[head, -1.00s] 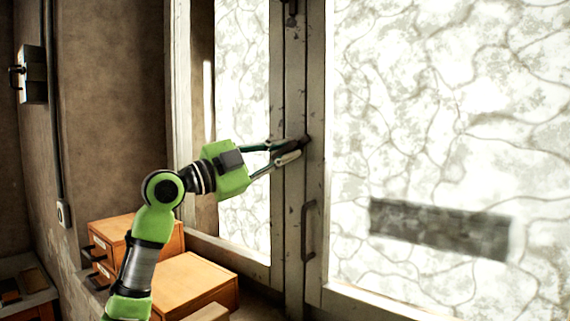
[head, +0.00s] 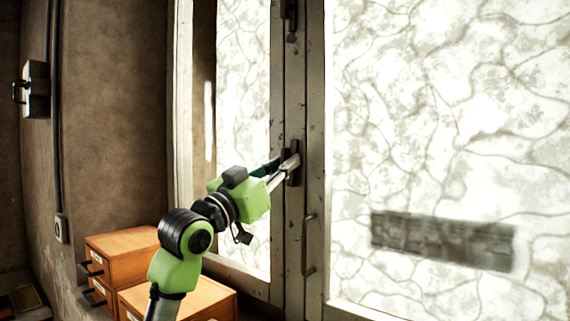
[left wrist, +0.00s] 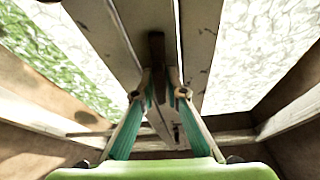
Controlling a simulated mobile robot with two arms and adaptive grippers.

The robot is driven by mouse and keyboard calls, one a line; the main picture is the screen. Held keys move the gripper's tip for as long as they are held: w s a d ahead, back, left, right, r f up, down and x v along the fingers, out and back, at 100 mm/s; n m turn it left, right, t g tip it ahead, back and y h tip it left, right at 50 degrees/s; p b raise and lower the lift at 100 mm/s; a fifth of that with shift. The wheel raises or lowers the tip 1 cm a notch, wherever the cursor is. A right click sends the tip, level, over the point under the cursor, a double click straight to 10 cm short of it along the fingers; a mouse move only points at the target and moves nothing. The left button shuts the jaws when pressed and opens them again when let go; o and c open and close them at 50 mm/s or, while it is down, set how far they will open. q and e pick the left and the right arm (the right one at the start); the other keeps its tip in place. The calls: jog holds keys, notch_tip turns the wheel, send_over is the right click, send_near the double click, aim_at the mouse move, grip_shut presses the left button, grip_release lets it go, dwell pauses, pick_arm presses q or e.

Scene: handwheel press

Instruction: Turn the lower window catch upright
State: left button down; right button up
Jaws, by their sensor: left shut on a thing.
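The lower window catch (head: 293,176) is a small dark lever on the pale window post, at mid-height in the head view. My left gripper (head: 284,166) reaches it from the lower left and is shut on it. The fingers cover part of the catch. In the left wrist view the catch (left wrist: 156,48) is a dark bar between the fingertips of my left gripper (left wrist: 160,83). There it lies roughly in line with the post boards, close to upright. My right gripper is not in view.
Another catch (head: 291,18) sits higher on the same post. A curved pull handle (head: 308,245) is below the lower catch. Wooden drawer boxes (head: 122,260) stand under my left arm. A grey switch box (head: 36,90) is on the left wall.

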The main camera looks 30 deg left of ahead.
pick_arm(q)
jog(key=shift+w+d+f+n+y, duration=0.1)
jog(key=shift+f+n+y, duration=0.25)
jog(key=shift+n, duration=0.45)
jog(key=shift+r+n+y, duration=0.1)
jog(key=shift+n+y, duration=0.15)
jog(key=shift+n, duration=0.05)
jog(key=c, duration=2.1)
grip_release()
jog(key=shift+c, duration=0.2)
jog(key=shift+r, duration=0.1)
jog(key=v, duration=1.2)
